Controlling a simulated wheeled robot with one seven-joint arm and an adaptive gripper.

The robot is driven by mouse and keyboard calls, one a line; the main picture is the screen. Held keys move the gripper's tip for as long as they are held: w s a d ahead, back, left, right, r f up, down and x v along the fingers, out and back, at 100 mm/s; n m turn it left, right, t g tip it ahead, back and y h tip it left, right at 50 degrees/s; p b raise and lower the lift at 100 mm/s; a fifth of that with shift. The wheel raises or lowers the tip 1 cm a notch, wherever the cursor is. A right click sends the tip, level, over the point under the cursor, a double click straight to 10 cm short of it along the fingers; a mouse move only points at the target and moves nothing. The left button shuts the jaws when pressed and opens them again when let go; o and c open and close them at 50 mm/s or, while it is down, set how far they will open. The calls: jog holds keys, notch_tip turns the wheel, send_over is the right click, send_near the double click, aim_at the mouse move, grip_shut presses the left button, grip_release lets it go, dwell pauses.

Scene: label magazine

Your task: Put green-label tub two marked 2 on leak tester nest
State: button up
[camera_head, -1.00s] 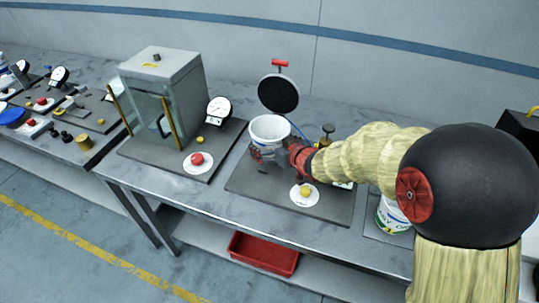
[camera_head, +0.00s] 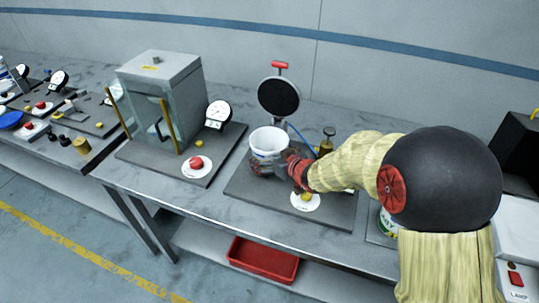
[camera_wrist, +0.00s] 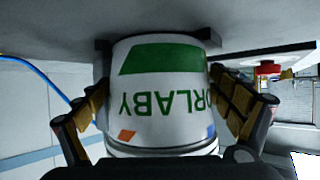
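A white tub (camera_head: 268,141) with a green label stands upright at the leak tester, in front of its raised round black lid (camera_head: 278,97). The tub (camera_wrist: 160,85) also fills the middle of the wrist view, upside down there, with green print; no number 2 is readable. My gripper (camera_head: 272,165) has a finger along each side of the tub and appears shut on it. In the wrist view, the tub's base is at dark nest pieces (camera_wrist: 208,34) on the grey plate. The tub hides most of the nest, so I cannot tell if it is fully seated.
The tester's dark base plate (camera_head: 243,188) carries a yellow button (camera_head: 306,196) and a brass plunger (camera_head: 326,139). A glass-sided cabinet (camera_head: 160,95) and a dial gauge (camera_head: 218,113) stand to the left. Another green-labelled tub (camera_head: 388,222) is partly behind my arm. A red bin (camera_head: 263,260) sits below.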

jog(key=shift+o, duration=0.4)
jog(key=shift+r, duration=0.1)
jog(key=shift+s+d+r, duration=0.15)
jog(key=s+d+r+m+h+p, duration=0.4)
jog(key=s+d+r+h, duration=0.2)
jog(key=s+d+r, duration=1.05)
jog(key=s+d+m+g, duration=0.1)
jog(key=s+g, duration=0.1)
jog(key=s, duration=0.8)
jog(key=s+d+r+m+g, duration=0.1)
jog(key=s+g, duration=0.2)
jog(key=s, duration=0.8)
jog(key=shift+s+d+r, duration=0.15)
jog(key=shift+d+r, duration=0.1)
